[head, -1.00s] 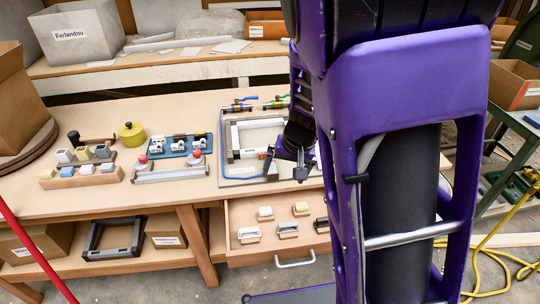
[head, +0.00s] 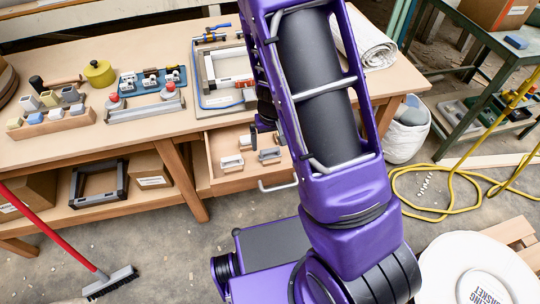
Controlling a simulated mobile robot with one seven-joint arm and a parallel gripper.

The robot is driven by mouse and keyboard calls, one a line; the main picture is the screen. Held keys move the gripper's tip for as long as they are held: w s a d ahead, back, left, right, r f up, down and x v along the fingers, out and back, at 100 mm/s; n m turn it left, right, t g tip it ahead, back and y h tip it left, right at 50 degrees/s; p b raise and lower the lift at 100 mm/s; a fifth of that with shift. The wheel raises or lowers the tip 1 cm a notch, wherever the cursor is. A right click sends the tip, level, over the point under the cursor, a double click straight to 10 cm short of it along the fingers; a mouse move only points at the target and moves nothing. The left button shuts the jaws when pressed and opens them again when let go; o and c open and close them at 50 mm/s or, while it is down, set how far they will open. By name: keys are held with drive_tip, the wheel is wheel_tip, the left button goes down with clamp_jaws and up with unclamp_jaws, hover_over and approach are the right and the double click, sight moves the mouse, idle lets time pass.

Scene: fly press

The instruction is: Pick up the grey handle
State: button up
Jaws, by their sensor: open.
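The open wooden drawer (head: 222,188) under the bench holds several small blocky handle-like pieces. A pale grey one (head: 232,163) lies near the front left and a darker grey one (head: 269,155) lies to its right. I cannot tell for certain which is the grey handle. A further piece (head: 245,140) lies behind them. My gripper (head: 262,130) is partly hidden by my purple arm. It is open, apparently empty, and appears over the drawer's back part. Some of the drawer's right side is hidden behind my arm.
The bench holds a wooden rack of blocks (head: 52,122), a blue tray (head: 150,82), a grey bar with red knobs (head: 145,110) and a board with a metal frame (head: 225,75). A red broom (head: 50,230) stands at left. A yellow hose (head: 430,205) lies on the floor at right.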

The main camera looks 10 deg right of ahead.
sight(270, 150)
drive_tip(key=f, duration=0.2)
drive_tip(key=f+b, duration=0.1)
drive_tip(key=w+f, duration=0.1)
drive_tip(key=f, duration=0.1)
drive_tip(key=shift+d+f+b, duration=0.1)
drive_tip(key=shift+f+b, duration=0.25)
drive_tip(key=c, duration=1)
drive_tip(key=shift+o, duration=0.2)
drive_tip(key=shift+r, duration=0.15)
